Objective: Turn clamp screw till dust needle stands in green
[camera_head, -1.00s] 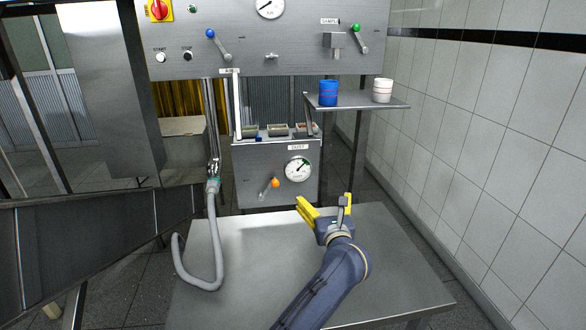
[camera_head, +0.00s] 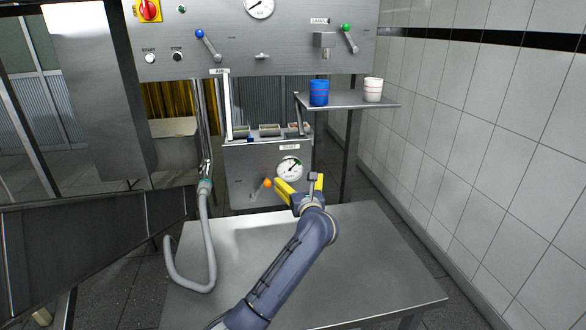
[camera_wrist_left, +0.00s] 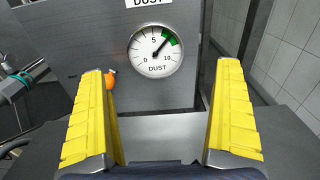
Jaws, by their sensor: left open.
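The dust gauge (camera_head: 290,168) is a white round dial on the lower grey panel, and it also shows in the left wrist view (camera_wrist_left: 155,52). Its needle points up and right toward the green band's start; I cannot tell whether it is inside. A lever with an orange knob (camera_head: 267,184) sits left of the gauge. A teal clamp (camera_head: 205,187) is around the grey hose; I cannot make out a separate screw on it. My left gripper (camera_head: 300,187) is open and empty, its yellow fingers apart, just in front of the panel below the gauge. My right gripper is not in view.
A shelf (camera_head: 345,100) to the right holds a blue cup (camera_head: 319,92) and a white cup (camera_head: 373,89). The grey hose (camera_head: 210,240) loops down at left. A tiled wall stands on the right.

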